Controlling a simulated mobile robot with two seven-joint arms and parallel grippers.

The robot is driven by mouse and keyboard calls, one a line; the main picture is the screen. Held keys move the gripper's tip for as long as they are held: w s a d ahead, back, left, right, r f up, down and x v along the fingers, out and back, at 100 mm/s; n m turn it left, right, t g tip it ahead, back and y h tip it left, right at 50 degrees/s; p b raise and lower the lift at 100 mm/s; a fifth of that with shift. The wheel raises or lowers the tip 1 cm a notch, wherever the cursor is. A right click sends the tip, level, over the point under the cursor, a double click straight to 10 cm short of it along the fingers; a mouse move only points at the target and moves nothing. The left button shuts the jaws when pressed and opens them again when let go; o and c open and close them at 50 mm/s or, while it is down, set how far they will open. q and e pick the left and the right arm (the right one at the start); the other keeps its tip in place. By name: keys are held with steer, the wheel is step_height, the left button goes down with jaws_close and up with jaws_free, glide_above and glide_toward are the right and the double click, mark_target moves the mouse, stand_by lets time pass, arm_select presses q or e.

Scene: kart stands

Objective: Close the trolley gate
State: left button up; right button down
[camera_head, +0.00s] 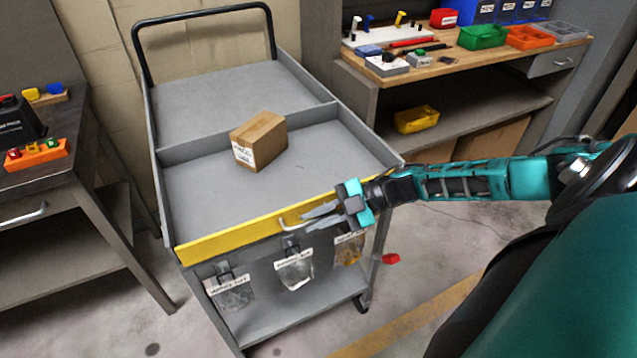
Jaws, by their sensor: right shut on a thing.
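The grey trolley (330,150) stands in front of me with its black push handle at the far end. Its yellow gate (225,240) runs along the near edge of the top tray and looks upright or nearly so. I cannot tell whether it is latched. My right gripper (312,217) reaches in from the right and is shut on the gate's handle (286,224), near the gate's right part. My left gripper is not in view.
A cardboard box (262,145) sits in the trolley's near tray section. Labelled bags (295,270) hang below the gate. A workbench with bins (484,37) stands at the back right, another table (40,185) at the left. A red object (391,259) shows right of the trolley.

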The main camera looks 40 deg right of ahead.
steer(key=shift+w+d+r, duration=0.1)
steer(key=shift+w, duration=0.05)
stand_by(0.5)
steer(key=c, duration=1.5)
jaws_free()
steer(key=v, duration=1.3)
steer(key=shift+w+r, duration=0.1)
steer(key=shift+w, duration=0.05)
